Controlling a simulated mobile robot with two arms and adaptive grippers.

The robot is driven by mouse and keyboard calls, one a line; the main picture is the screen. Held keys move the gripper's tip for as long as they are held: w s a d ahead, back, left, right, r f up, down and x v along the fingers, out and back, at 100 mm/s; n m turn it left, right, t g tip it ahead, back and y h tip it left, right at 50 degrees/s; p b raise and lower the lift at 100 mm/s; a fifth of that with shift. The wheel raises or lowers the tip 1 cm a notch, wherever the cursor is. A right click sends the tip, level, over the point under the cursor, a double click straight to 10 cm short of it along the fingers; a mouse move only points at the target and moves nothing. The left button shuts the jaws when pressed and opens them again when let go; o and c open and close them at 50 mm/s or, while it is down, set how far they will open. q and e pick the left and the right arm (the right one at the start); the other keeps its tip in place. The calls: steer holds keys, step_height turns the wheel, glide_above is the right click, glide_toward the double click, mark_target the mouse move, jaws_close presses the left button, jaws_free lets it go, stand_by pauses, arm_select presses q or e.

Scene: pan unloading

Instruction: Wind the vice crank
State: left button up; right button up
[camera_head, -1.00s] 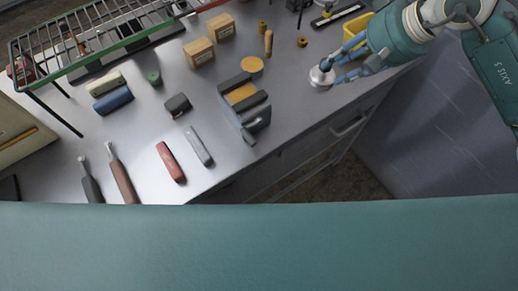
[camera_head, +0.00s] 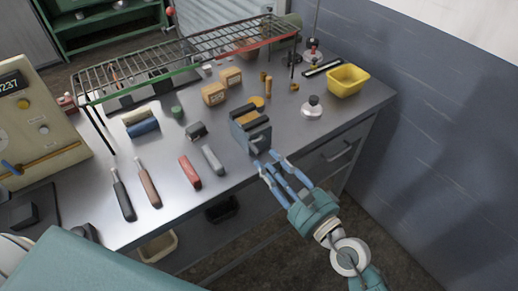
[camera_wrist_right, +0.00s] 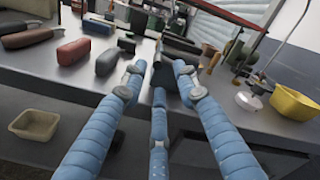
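The small grey vice (camera_head: 250,130) stands near the front edge of the metal bench, with dark jaws and a yellowish piece beside them. In the right wrist view the vice (camera_wrist_right: 178,48) is straight ahead, partly behind my fingers. My right gripper (camera_head: 268,160) has three blue fingers that reach up to the vice's front side. It also shows in the right wrist view (camera_wrist_right: 158,80), fingers spread with nothing clearly held. The crank is mostly hidden at the fingertips, and I cannot tell whether they touch it. My left gripper is out of view.
A red block (camera_head: 190,172), a grey block (camera_head: 213,160) and two handled tools lie left of the vice. A wire rack (camera_head: 190,52) stands behind. A yellow bin (camera_head: 347,80) and a silver-based knob (camera_head: 312,108) are to the right. Clear floor lies in front.

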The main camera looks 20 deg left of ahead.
mark_target(256, 148)
steer(key=x, duration=0.5)
steer(key=shift+a+r, duration=0.15)
steer(key=shift+a, duration=0.2)
steer(key=shift+w+a, duration=0.35)
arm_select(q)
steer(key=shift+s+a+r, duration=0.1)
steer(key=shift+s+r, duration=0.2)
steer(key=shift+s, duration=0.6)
arm_select(e)
jaws_close()
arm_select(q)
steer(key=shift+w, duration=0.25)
